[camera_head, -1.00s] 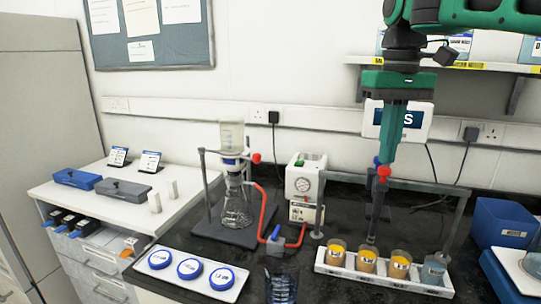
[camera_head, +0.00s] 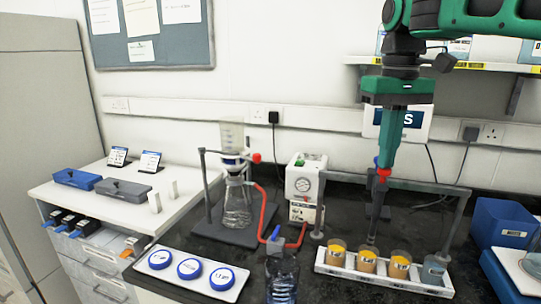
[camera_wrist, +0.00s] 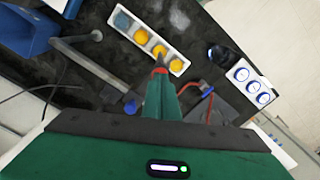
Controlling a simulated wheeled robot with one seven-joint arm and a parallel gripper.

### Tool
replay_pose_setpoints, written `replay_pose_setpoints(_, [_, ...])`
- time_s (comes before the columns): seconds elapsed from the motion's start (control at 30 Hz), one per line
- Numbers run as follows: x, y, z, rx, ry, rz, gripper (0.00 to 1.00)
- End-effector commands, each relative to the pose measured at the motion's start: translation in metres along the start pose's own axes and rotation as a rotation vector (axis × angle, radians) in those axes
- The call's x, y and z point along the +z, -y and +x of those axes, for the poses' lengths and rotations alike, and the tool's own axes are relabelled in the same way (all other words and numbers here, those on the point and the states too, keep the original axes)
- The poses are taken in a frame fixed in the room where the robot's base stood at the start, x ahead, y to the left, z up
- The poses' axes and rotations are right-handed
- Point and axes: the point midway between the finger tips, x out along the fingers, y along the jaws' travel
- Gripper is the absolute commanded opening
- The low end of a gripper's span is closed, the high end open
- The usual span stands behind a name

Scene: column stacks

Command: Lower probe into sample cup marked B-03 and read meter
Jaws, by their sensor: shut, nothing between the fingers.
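A white rack (camera_head: 383,280) holds a row of cups. The left cup (camera_head: 337,250), second cup (camera_head: 367,261) and third cup (camera_head: 399,265) hold orange contents; the right cup (camera_head: 433,270) looks grey-blue. Their markings are too small to read, so I cannot tell which is B-03. A dark thin probe (camera_head: 371,233) hangs on a grey stand, its lower end at the second cup; whether it is inside is unclear. My gripper (camera_head: 385,166) is shut and empty, pointing down at the red knob (camera_head: 383,173) above the probe. It also shows in the wrist view (camera_wrist: 161,77).
A white box with a round dial (camera_head: 304,185) stands left of the rack. A filter flask (camera_head: 237,205) and red tubing are further left. A clear vessel (camera_head: 282,280) stands in front. A blue bin (camera_head: 503,222) is at right. The stand's crossbar (camera_head: 425,186) runs beside my gripper.

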Motion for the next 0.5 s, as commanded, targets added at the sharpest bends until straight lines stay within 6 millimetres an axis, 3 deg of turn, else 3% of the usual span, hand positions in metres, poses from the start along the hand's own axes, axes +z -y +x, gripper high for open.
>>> replay_pose_setpoints(0.5, [0.000,0.000,0.018,0.000,0.000,0.000,0.00])
